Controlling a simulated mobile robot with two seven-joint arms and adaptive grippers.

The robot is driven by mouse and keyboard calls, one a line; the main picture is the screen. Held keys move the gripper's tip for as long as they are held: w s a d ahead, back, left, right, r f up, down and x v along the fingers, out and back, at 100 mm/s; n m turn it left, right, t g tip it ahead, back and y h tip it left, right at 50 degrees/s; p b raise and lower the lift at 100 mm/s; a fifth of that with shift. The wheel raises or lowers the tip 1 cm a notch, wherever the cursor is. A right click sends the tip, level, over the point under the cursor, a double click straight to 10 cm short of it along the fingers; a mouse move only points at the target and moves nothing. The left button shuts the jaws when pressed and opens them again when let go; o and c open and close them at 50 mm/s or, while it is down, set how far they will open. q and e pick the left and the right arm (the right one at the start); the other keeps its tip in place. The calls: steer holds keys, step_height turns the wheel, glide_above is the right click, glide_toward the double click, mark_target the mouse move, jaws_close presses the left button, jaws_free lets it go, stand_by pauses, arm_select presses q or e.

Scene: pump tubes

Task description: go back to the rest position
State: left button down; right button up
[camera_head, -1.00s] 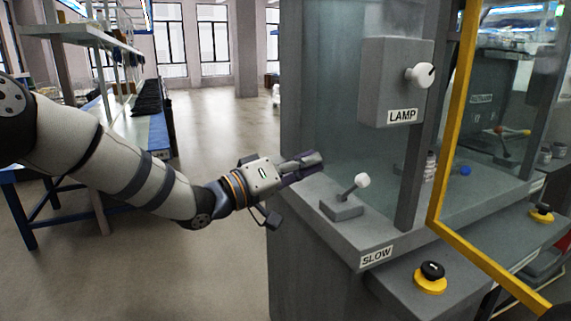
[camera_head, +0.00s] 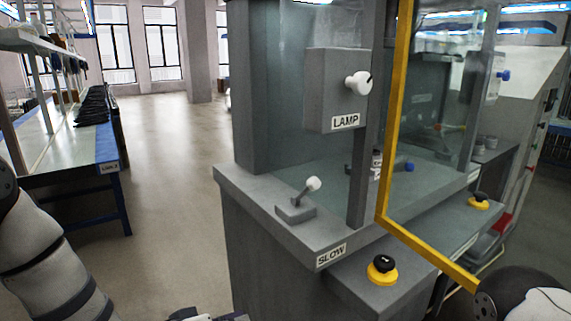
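My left arm (camera_head: 42,258) hangs down at the lower left. Only the top edge of my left gripper (camera_head: 212,316) shows at the bottom edge of the picture, in front of the grey cabinet, touching nothing that I can see. Its fingers are cut off, so whether it is open or shut does not show. Part of my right arm (camera_head: 535,302) shows at the lower right corner, and my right gripper is out of the picture.
The grey cabinet (camera_head: 265,245) carries a tilted white-knobbed lever (camera_head: 313,184), a LAMP box (camera_head: 328,88) with a white knob, and a black-and-yellow button (camera_head: 382,269). A yellow-framed door (camera_head: 387,150) stands open. A blue-edged bench (camera_head: 107,150) is at left; floor between is clear.

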arm_select(q)
steer(key=s+a+f+g+y, duration=0.3)
steer(key=s+f+g, duration=0.1)
steer(key=s+f, duration=0.85)
steer(key=s+a+m+g+y, duration=0.1)
steer(key=s+a+g, duration=0.3)
steer(key=s, duration=1)
steer(key=s+a+f+m+g+y+p, duration=0.1)
steer(key=s+a+g+y, duration=0.2)
steer(key=s, duration=1.2)
steer(key=shift+a+f+g+y, duration=0.25)
steer(key=shift+a+g, duration=0.25)
steer(key=shift+a, duration=0.35)
